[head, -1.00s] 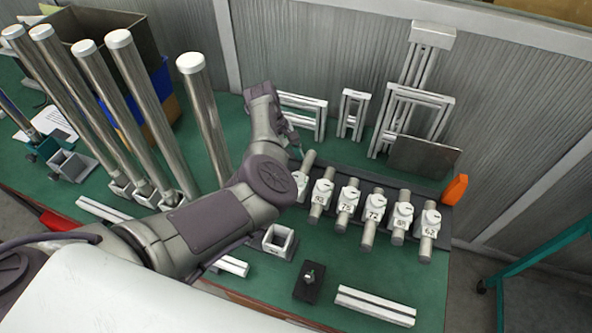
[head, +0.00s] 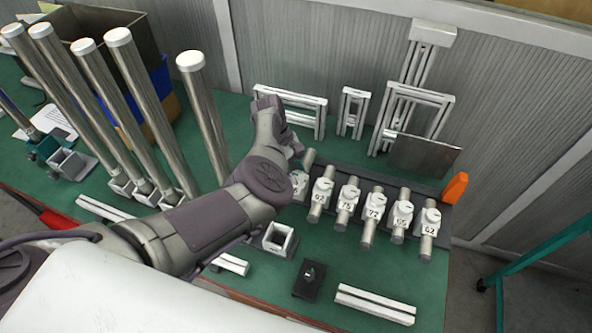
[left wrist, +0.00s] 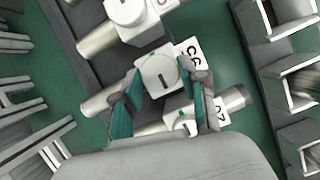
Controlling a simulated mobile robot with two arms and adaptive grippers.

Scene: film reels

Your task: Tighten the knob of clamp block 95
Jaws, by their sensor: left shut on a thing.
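My left gripper (head: 293,145) is at the left end of the row of clamp blocks in the head view, its fingertips mostly hidden by my own arm. In the left wrist view its teal fingers (left wrist: 160,92) are on either side of a white knob (left wrist: 160,70) with a dark mark, and are shut on it. The label of this block (left wrist: 190,50) shows rotated and seems to read 95, but is hard to read. The leftmost visible block (head: 299,183) is partly covered by my arm. My right gripper is not in view.
Other clamp blocks (head: 348,200) with silver rods stand in a row on a dark rail (head: 440,194). An orange piece (head: 455,188) is at its right end. Tall steel tubes (head: 203,110) stand left of my arm. Aluminium frames (head: 420,115) stand behind. A black box (head: 309,280) lies in front.

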